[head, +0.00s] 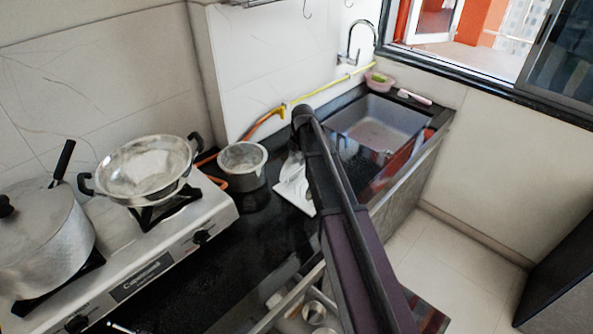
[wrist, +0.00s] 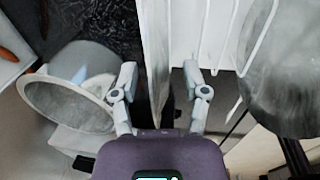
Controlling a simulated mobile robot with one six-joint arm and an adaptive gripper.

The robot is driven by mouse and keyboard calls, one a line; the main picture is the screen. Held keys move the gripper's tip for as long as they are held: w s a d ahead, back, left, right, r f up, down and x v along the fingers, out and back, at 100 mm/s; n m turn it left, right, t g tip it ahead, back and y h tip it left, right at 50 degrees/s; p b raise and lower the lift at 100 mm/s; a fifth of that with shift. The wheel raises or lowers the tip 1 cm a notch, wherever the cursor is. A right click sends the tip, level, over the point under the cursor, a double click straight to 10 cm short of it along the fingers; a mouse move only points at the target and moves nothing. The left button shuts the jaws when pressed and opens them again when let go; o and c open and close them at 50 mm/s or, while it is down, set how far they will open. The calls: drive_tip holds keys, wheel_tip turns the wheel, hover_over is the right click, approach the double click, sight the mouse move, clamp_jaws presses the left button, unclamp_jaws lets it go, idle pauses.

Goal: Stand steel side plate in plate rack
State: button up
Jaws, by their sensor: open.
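The white plate rack (wrist: 180,35) fills the upper middle of the wrist view, with its upright wires toward the right. A round, shiny grey steel plate (wrist: 285,75) is at the right of that view, beside and partly behind the wires; it looks tilted up, but I cannot tell how it is supported. My gripper (wrist: 160,78) is open, its fingers apart around the rack's left edge, with no plate between them. In the head view the white rack (head: 294,192) shows on the counter, partly covered by my arm, which hides the gripper.
A grey pot (head: 243,164) stands left of the rack and shows at the left of the wrist view (wrist: 72,90). A wok (head: 145,168) and a large lidded pot (head: 40,240) are on the stove. The sink (head: 375,125) is to the right. The front dark counter (head: 210,270) is clear.

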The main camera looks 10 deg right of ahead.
drive_tip(key=shift+f, duration=0.15)
idle(0.5)
clamp_jaws()
